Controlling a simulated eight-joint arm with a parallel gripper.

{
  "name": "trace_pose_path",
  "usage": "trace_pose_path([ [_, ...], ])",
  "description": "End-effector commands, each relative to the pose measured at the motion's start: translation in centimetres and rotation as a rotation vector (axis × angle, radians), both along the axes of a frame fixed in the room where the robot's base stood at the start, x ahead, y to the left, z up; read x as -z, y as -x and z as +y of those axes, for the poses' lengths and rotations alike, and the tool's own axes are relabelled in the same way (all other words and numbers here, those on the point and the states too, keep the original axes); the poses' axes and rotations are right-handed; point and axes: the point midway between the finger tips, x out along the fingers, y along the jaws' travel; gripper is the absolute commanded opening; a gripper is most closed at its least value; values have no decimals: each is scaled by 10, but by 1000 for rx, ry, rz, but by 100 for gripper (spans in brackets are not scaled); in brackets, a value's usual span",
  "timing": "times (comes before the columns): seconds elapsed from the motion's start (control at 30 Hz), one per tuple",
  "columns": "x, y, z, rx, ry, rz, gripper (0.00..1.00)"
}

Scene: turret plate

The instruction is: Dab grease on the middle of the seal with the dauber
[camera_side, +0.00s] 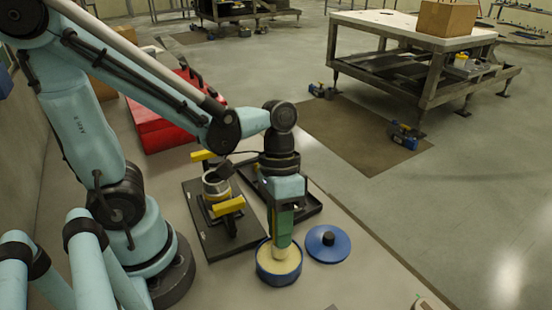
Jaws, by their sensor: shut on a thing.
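My gripper (283,205) points straight down and is shut on the dauber. The dauber's pale lower end (280,252) reaches down into an open blue tub (264,275) of cream-coloured grease (288,265). I cannot tell how deep it sits in the grease. Left of the tub is a black plate (215,249) with a metal cylinder (216,187) and yellow blocks (229,206) on it. The seal cannot be made out clearly at this size.
A blue lid (328,246) with a black knob lies right of the tub. A black tray (304,209) lies behind my gripper, partly hidden. A red case (150,128) stands farther back. The bench's right edge is close to the lid.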

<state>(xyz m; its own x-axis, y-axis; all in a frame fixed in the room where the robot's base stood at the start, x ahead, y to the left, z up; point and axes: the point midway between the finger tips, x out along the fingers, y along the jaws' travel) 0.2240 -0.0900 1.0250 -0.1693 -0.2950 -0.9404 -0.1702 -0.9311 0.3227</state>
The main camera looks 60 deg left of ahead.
Motion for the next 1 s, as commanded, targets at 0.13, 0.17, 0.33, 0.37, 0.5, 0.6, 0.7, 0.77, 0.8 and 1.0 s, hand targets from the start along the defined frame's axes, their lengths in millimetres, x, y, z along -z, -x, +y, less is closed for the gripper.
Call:
trace_pose_path([
  [0.13, -11, 0, 0, 0, 1, 1, 0],
  [0.17, -13, 0, 0, 0, 1, 1, 0],
  [0.33, -25, 0, 0, 0, 2, 1, 0],
  [0.37, -28, 0, 0, 0, 2, 1, 0],
  [0.5, -38, 0, 0, 0, 2, 2, 0],
  [0.6, -45, 0, 0, 0, 2, 2, 0],
  [0.7, -52, 0, 0, 0, 2, 2, 0],
  [0.77, -57, 0, 0, 0, 2, 2, 0],
  [0.8, -60, 0, 0, 0, 2, 2, 0],
  [1.0, -68, 0, 0, 0, 2, 2, 0],
])
